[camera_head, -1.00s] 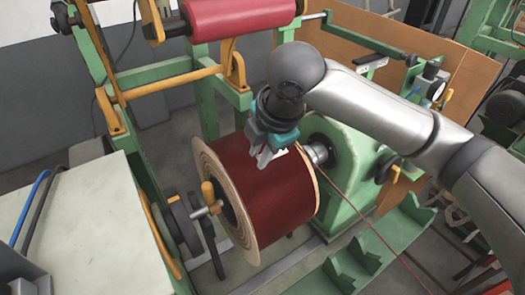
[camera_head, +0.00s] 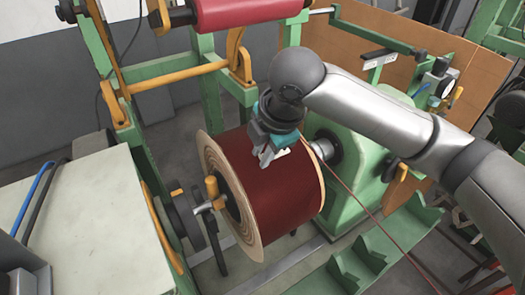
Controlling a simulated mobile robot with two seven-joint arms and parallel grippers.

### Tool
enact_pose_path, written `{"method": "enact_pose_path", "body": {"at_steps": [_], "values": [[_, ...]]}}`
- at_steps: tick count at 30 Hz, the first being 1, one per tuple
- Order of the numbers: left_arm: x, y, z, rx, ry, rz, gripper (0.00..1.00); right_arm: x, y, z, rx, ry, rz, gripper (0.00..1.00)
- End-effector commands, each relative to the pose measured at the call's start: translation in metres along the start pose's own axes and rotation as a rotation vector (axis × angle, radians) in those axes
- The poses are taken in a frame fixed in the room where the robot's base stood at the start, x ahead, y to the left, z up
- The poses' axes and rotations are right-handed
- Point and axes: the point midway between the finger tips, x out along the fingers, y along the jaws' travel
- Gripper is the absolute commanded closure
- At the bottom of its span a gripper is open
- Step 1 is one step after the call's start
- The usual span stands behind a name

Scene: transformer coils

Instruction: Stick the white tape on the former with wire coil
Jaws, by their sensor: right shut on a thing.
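The former with wire coil (camera_head: 285,198) is a wide drum wound with dark red wire, with tan layered end rings, mounted on the green winding machine. My right gripper (camera_head: 268,162) is at the upper face of the coil, its fingertips at or very close to the winding. It is shut on a small white piece, which looks like the white tape (camera_head: 282,154), mostly hidden by the fingers. I cannot tell whether the tape touches the coil. My left gripper is not in view.
A red wire (camera_head: 358,198) runs from the coil toward the lower right. The green machine housing (camera_head: 355,160) stands right of the coil. A red roller (camera_head: 245,12) hangs above on a yellow and green frame. A pale table top (camera_head: 88,215) lies at left.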

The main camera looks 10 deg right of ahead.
Motion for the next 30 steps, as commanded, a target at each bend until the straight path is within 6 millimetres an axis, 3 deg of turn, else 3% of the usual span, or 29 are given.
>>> {"method": "enact_pose_path", "body": {"at_steps": [28,29,30], "values": [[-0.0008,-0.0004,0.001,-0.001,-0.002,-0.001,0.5,0.0051,-0.0023,0.0002,0.0,0.0,-0.002,1.0],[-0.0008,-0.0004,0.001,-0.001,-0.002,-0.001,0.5,0.0051,-0.0023,0.0002,0.001,0.0,-0.002,0.73],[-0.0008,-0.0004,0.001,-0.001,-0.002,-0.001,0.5,0.0051,-0.0023,0.0002,0.001,0.0,-0.002,0.69]]}}
